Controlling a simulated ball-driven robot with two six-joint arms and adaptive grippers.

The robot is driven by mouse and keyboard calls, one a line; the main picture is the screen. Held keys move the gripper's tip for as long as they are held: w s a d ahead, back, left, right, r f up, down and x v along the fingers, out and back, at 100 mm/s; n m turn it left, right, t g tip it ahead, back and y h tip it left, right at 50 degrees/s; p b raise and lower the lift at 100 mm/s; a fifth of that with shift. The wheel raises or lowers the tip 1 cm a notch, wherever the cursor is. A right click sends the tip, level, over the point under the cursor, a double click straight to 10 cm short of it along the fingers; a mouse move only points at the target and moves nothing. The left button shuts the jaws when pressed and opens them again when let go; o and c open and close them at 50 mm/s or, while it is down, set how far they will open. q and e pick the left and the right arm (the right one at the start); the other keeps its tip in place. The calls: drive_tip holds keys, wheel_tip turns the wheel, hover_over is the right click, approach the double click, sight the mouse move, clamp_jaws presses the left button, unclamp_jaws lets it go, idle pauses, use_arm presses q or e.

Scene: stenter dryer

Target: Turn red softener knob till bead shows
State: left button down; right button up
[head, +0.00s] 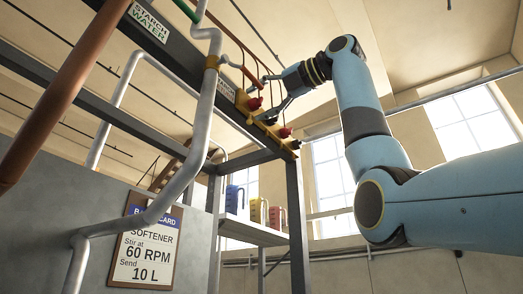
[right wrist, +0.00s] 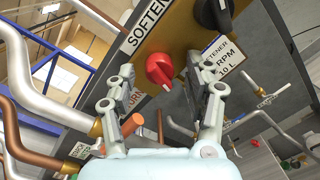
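In the right wrist view a red knob (right wrist: 159,69) sits on the brown-yellow panel under a label (right wrist: 147,24) whose visible letters read "SOFTEN". My right gripper (right wrist: 165,84) is open, its two fingers apart with the red knob seen between and just beyond them; I cannot tell whether they touch it. In the head view my right gripper (head: 267,96) is up at the knob panel, near a red knob (head: 254,103). Another red knob (head: 285,132) is lower right on the panel. No bead is discernible. My left gripper is not in view.
A black knob (right wrist: 213,12) is beside the red one. A batch card (head: 146,248) reads softener, 60 RPM, 10 L. Blue, yellow and red jugs stand on a shelf (head: 250,232). Grey pipes (head: 201,110) and a frame post (head: 298,215) stand near the panel.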

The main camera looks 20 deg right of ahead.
drive_tip(key=v, duration=1.2)
idle(0.3)
